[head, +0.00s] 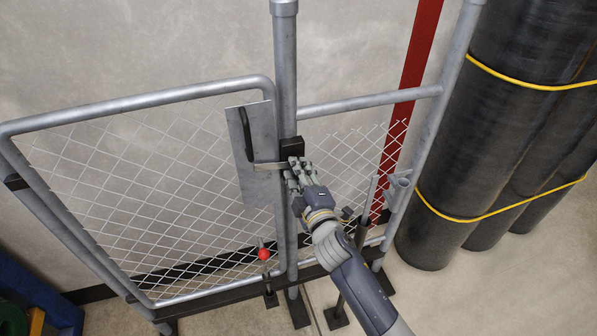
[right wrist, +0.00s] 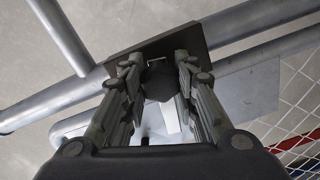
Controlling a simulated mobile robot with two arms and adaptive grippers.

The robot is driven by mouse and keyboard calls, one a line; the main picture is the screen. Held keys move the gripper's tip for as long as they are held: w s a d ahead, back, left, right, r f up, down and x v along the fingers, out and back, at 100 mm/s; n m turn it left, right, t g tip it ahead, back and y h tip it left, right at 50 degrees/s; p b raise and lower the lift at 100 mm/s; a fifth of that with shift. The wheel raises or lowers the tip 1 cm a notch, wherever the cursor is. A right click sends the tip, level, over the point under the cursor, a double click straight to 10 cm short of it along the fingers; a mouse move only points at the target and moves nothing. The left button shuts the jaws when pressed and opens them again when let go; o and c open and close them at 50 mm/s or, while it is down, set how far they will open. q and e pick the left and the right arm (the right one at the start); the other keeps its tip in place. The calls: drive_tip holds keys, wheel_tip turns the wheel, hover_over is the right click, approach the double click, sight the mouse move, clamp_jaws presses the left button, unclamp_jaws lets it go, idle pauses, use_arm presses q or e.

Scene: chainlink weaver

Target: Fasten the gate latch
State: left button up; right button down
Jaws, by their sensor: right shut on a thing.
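The gate (head: 135,102) is a grey tube frame with wire mesh, beside an upright post (head: 285,70). A metal plate (head: 257,190) with a dark handle (head: 246,132) sits on its right side. The latch is a pale bar (head: 268,166) reaching from the post side across the plate's edge; whether it is seated cannot be told. My right gripper (head: 292,170) is at the post, at the bar's right end. In the right wrist view its fingers (right wrist: 157,72) are closed around a dark knob (right wrist: 158,84), in front of a dark bracket plate (right wrist: 188,42). My left gripper is out of view.
A red ball-topped rod (head: 263,254) stands low near the post. Right of the post are a mesh panel (head: 345,150) and another post (head: 440,105). Dark rolls with yellow straps (head: 520,100) stand at the far right. Bare floor (head: 490,290) lies at the lower right.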

drive_tip(key=shift+n, duration=0.5)
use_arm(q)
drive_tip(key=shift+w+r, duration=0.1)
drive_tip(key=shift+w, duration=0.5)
use_arm(e)
drive_tip(key=shift+n, duration=0.5)
drive_tip(key=c, duration=1.2)
unclamp_jaws()
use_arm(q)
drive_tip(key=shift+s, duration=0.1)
